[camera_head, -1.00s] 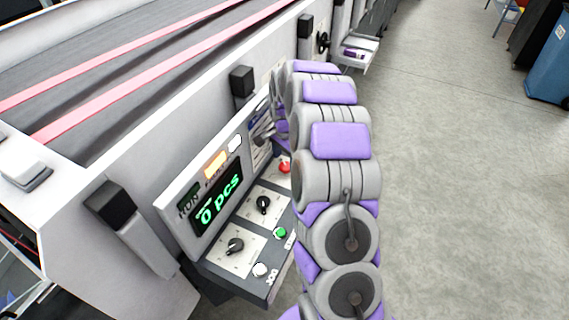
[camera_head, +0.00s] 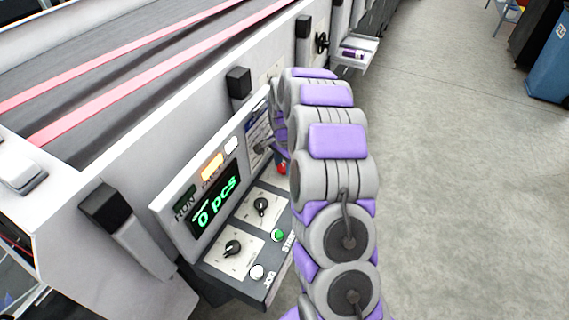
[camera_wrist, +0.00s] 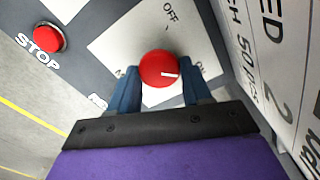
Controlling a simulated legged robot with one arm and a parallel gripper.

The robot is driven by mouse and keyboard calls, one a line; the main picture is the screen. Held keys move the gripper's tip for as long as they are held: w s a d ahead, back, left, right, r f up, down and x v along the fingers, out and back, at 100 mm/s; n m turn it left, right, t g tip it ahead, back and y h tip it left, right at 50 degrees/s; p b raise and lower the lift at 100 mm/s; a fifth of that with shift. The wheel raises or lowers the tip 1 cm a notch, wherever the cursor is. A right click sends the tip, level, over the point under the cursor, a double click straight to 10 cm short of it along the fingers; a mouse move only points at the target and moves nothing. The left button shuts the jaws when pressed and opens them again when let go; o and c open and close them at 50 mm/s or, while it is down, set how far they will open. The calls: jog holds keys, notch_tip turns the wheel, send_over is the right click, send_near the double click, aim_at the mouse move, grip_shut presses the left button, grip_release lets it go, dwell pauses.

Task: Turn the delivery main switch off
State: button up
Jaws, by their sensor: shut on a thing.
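The main switch is a round red knob (camera_wrist: 159,68) on a white plate (camera_wrist: 112,46) in the wrist view. A short white mark on it points to the right, toward a partly hidden label that seems to read ON. The OFF label (camera_wrist: 170,11) is printed above the knob. My gripper (camera_wrist: 161,75) has one blue finger on each side of the knob and is shut on it.
A red STOP button (camera_wrist: 48,38) sits left of the switch plate. A printed panel (camera_wrist: 285,60) stands close on the right. The head view shows a display reading 0 pcs (camera_head: 215,203), black knobs (camera_head: 261,206) and a green button (camera_head: 277,235). Open floor lies right.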

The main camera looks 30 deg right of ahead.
jog(key=shift+a, duration=0.1)
jog(key=shift+c, duration=1.4)
jog(key=shift+n, duration=0.3)
jog(key=n+p, duration=0.1)
jog(key=n, duration=0.2)
jog(key=shift+n, duration=0.3)
jog(key=n+p, duration=0.1)
jog(key=n, duration=0.3)
jog(key=shift+n, duration=0.3)
jog(key=n+p, duration=0.1)
jog(key=n, duration=0.3)
jog(key=shift+a+n, duration=0.1)
jog(key=shift+n, duration=0.2)
jog(key=shift+s+f+n, duration=0.1)
jog(key=shift+n, duration=2.2)
